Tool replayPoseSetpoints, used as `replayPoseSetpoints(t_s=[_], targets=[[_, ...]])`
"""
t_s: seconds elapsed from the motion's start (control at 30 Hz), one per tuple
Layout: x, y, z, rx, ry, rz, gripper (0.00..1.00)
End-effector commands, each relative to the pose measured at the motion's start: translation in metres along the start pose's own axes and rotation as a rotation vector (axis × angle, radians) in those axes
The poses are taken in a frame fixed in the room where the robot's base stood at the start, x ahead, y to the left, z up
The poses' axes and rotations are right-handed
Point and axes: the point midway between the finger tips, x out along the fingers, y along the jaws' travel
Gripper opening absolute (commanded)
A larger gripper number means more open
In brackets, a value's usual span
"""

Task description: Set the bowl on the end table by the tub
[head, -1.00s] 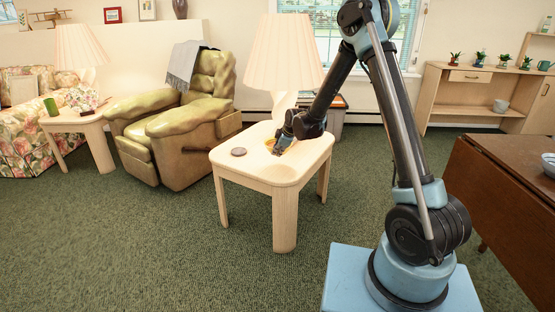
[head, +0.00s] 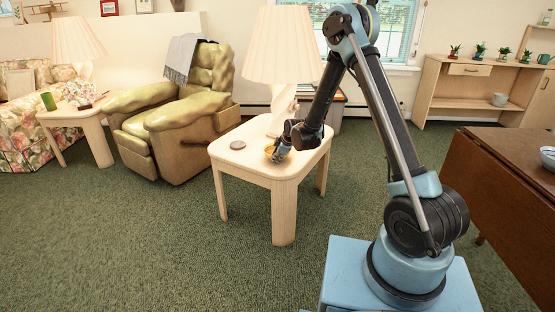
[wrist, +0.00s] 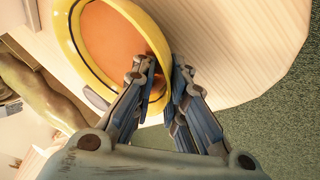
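The yellow bowl (wrist: 154,30) with an orange inside fills the upper left of the wrist view. In the head view the bowl (head: 269,150) shows small at my fingertips, partly hidden by them. My gripper (wrist: 164,68) has one finger inside the bowl and one outside, shut on its rim. In the head view my gripper (head: 276,154) is low over the front half of the pale wooden end table (head: 250,170). I cannot tell whether the bowl touches the tabletop. A grey tub (head: 334,112) with a dark top stands behind this table, partly hidden by my arm.
A pleated lamp (head: 283,50) stands at the back of the table, close to my gripper. A round grey-brown disc (head: 238,145) lies on the tabletop's left. A green recliner (head: 180,115) is to the left. A brown table (head: 500,185) stands at the right.

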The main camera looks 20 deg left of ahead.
Motion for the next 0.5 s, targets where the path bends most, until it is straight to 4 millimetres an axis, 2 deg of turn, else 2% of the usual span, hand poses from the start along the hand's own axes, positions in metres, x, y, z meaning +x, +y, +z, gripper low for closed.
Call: replayPoseSetpoints(t_s=[0.07,0.5], targets=[[0.0000,0.0000,0.0000,0.000,0.000,0.000,0.31],[-0.0055,0.0002,-0.0004,0.000,0.000,0.000,0.31]])
